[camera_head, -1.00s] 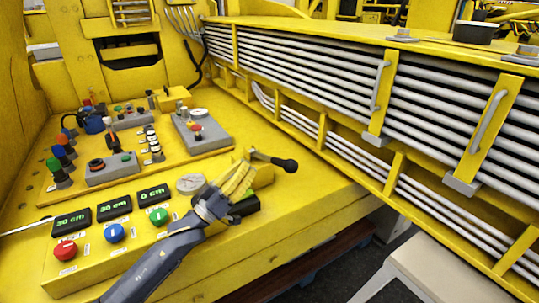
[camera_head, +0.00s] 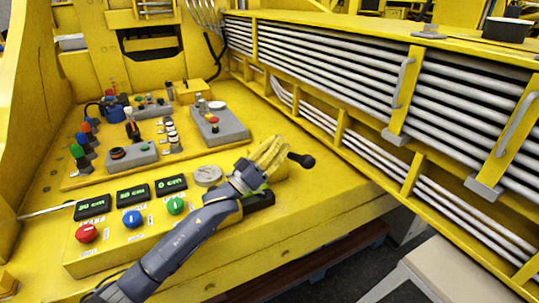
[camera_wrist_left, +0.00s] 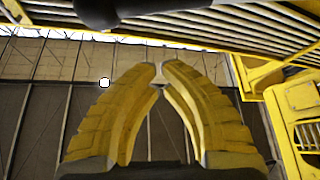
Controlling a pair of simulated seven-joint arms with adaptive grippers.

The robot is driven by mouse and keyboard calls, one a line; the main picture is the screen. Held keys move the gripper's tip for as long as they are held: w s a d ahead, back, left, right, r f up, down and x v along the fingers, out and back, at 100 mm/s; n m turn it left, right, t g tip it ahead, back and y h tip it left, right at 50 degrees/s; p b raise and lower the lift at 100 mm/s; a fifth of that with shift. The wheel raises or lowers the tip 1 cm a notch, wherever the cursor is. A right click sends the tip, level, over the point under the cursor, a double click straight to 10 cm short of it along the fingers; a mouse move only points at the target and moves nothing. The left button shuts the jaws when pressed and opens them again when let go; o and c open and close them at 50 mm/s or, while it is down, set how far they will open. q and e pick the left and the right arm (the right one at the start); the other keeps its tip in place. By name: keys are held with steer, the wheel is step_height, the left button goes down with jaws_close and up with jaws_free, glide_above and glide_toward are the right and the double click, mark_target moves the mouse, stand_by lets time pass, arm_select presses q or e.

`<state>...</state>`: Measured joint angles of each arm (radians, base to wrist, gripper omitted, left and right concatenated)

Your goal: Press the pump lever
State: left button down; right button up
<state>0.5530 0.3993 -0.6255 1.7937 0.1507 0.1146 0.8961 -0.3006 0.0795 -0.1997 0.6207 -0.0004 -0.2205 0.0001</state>
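The pump lever (camera_head: 302,160) is a dark rod with a black round knob, on the front right of the yellow console. Its knob also shows at the top edge of the left wrist view (camera_wrist_left: 97,12). My left gripper (camera_head: 278,145) has yellow fingers beside the knob, and they hide most of the lever's shaft and mount. In the left wrist view the fingertips (camera_wrist_left: 159,70) are almost together, with nothing seen between them. The knob lies beyond the tips, and I cannot tell whether the fingers touch the lever. My right gripper is not in view.
A button box (camera_head: 120,245) with red, blue and green buttons and green displays stands left of my gripper. A round gauge (camera_head: 208,176) is close behind it. Control boxes (camera_head: 215,128) stand farther back. The large yellow boom with grey pipes (camera_head: 345,80) fills the right.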

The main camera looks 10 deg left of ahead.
arm_select(q)
steer(key=shift+w+d+f, duration=0.3)
steer(key=shift+d+f, duration=0.3)
steer(key=shift+d, duration=0.2)
steer(key=shift+w+d+f, duration=0.3)
steer(key=shift+d+f, duration=0.25)
steer(key=shift+d, duration=0.25)
step_height(320, 180, down, 8)
steer(key=s+d, duration=0.1)
steer(key=s, duration=0.1)
steer(key=shift+s+d, duration=0.15)
steer(key=shift+d, duration=0.1)
steer(key=shift+r, duration=0.1)
